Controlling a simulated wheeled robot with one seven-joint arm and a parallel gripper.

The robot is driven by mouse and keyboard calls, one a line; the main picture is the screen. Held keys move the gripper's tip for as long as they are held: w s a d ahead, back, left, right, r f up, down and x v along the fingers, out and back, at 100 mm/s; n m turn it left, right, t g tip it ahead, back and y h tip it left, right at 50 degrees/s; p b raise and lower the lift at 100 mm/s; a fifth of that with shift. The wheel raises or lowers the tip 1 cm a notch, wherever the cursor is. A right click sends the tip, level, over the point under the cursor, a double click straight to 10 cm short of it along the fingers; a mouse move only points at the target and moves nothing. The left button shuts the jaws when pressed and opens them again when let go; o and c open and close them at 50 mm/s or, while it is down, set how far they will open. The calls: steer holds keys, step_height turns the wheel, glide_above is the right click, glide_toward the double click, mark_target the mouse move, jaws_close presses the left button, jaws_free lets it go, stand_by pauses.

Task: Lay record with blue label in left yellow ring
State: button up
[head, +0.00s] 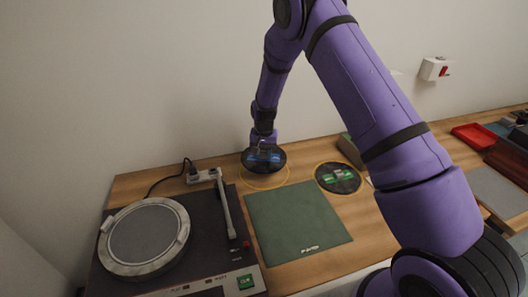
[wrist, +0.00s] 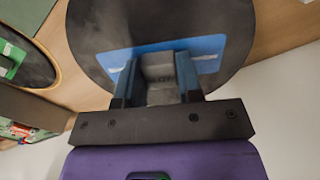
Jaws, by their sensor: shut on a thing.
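The record with the blue label (head: 263,158) is black and round. My gripper (head: 263,143) is shut on a grey piece at its middle; the wrist view shows the fingers (wrist: 160,75) over the blue label (wrist: 208,48). The left yellow ring (head: 264,188) is a thin outline on the wooden top. The record covers the ring's far part, and the near arc shows in front of it. I cannot tell whether the record touches the table. A record with a green label (head: 338,178) lies in the right yellow ring.
A turntable (head: 145,237) with a tonearm stands at the left. A green square sleeve (head: 297,222) lies in front of the rings. A greenish box (head: 351,150) stands behind the right ring. Red trays (head: 473,136) are at the far right. The wall is close behind.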

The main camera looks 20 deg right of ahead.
mark_target(264, 161)
steer(key=shift+f, duration=2.2)
steer(key=shift+f, duration=1.1)
stand_by(1.5)
steer(key=o, duration=1)
steer(key=shift+r, duration=8.4)
